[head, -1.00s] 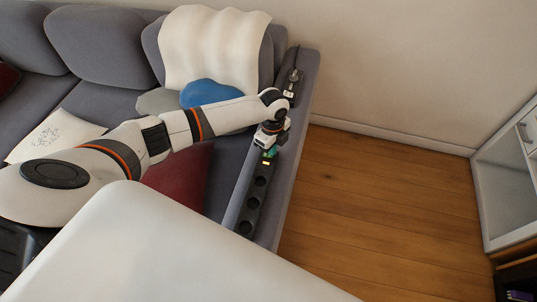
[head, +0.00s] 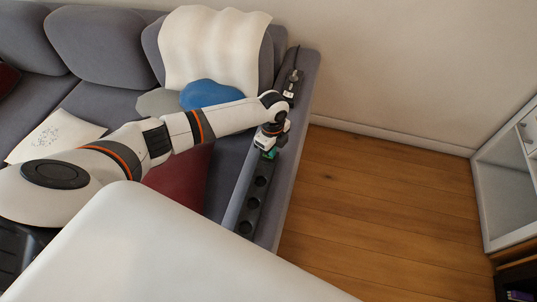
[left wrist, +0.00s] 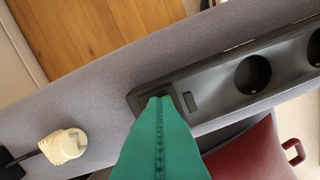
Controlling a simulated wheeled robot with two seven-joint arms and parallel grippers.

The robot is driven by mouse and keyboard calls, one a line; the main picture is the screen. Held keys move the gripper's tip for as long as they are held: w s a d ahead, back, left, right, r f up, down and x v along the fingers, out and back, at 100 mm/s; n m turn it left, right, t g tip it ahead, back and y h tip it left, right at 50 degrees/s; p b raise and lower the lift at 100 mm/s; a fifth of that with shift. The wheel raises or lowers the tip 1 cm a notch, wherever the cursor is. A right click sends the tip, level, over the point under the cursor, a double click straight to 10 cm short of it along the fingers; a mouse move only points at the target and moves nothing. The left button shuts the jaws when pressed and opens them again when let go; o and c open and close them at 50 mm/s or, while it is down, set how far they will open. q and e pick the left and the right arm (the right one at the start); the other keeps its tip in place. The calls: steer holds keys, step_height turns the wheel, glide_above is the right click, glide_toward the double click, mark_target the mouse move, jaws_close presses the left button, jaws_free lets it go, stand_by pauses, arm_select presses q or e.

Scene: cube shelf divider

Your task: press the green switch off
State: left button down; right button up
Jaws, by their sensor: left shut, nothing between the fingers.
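A black power strip (head: 252,203) with round sockets lies along the grey sofa armrest. It also shows in the left wrist view (left wrist: 228,78), where a small dark rectangular switch (left wrist: 191,102) sits near its end. No green switch can be made out apart from my green fingers. My left gripper (head: 268,154) is over the far end of the strip. In the left wrist view its green fingers (left wrist: 160,101) are shut together, empty, with the tips at the strip's end beside the dark switch. They hide part of that end, and I cannot tell whether they touch it. My right gripper is not in view.
A white plug (left wrist: 63,146) with a dark cable lies on the armrest (left wrist: 95,98). A dark red cushion (head: 180,182) is beside the armrest on the sofa. A white surface (head: 170,255) fills the near foreground. The wooden floor (head: 375,200) right of the armrest is clear.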

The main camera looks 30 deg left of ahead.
arm_select(q)
step_height(320, 180, up, 6)
steer(key=p, duration=0.6)
steer(key=shift+f, duration=0.1)
step_height(320, 180, up, 12)
stand_by(0.3)
steer(key=shift+s, duration=0.1)
